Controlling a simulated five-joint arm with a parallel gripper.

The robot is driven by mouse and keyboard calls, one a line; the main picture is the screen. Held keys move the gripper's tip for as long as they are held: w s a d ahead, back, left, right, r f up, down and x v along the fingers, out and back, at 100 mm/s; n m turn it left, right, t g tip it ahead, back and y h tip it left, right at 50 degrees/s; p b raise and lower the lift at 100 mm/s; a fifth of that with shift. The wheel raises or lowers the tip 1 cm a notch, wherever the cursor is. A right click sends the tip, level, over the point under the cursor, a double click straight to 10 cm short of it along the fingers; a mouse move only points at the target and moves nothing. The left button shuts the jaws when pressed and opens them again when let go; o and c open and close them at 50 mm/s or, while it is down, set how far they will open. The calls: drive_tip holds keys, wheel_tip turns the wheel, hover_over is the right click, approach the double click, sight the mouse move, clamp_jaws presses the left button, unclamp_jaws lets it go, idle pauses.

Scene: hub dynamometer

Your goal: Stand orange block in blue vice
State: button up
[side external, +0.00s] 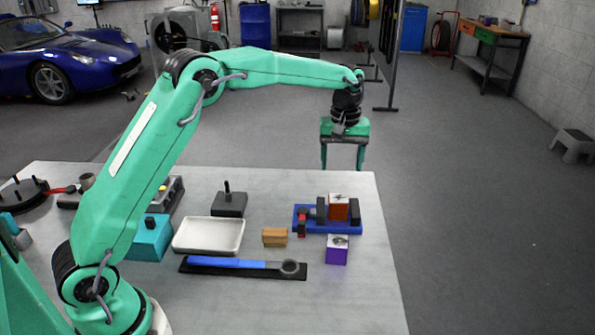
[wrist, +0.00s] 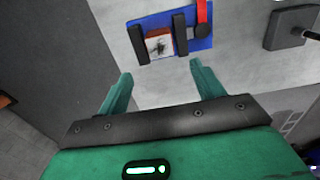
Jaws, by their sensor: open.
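The blue vice (side external: 346,228) lies on the bench near its right edge, with dark jaws and a red-ended screw at its left. It also shows at the top of the wrist view (wrist: 200,43). The orange block (side external: 339,210) stands upright between the dark jaws, its pale, dark-marked top showing; in the wrist view the block (wrist: 160,45) sits between the two jaws. I cannot tell whether both jaws press on it. My gripper (side external: 342,162) is open and empty, well above the vice, fingers pointing down; its spread fingertips (wrist: 160,72) show in the wrist view.
A purple block (side external: 337,252) stands just in front of the vice, and a tan block (side external: 275,237) to its left. A pale tray (side external: 208,236), a blue-handled wrench (side external: 225,262) and a dark block with a peg (side external: 229,204) lie farther left. The bench's right strip is clear.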

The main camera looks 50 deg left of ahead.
drive_tip(key=shift+r, duration=0.4)
idle(0.3)
drive_tip(key=s+a+r+m+t, duration=0.1)
drive_tip(key=s+r+m, duration=0.1)
drive_tip(key=s+r, duration=0.5)
drive_tip(key=s+r+m+t, duration=0.2)
drive_tip(key=s+r, duration=0.2)
drive_tip(key=s, duration=0.5)
drive_tip(key=s+f+m+t, duration=0.1)
drive_tip(key=s+f+m, duration=0.1)
drive_tip(key=s, duration=0.7)
drive_tip(key=s+f+m+t, duration=0.1)
drive_tip(key=s+f+m, duration=0.1)
drive_tip(key=s, duration=0.7)
drive_tip(key=shift+s+a+m+t, duration=0.25)
drive_tip(key=shift+a+m+t, duration=0.1)
drive_tip(key=shift+m, duration=0.15)
